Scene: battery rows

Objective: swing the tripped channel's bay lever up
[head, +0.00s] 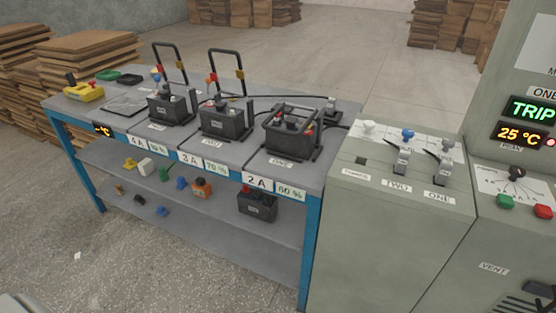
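The display panel on the grey cabinet at the right reads "ONE" with a green "TRIP" (533,110) lit below it. On the bench, the battery in the bay labelled ONE (290,135) has its black bar lever (292,106) lying low over its top. The battery in bay TWO (225,120) has its black lever (241,68) standing up behind it. The battery in the left bay (172,107) also has its lever (181,60) standing up.
The grey cabinet (390,240) beside the bench carries plugs at TWO (403,158) and ONE (443,170), and an open slot at THREE. A red button (543,212) and green button (505,202) sit right. A spare battery (257,205) stands on the lower shelf.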

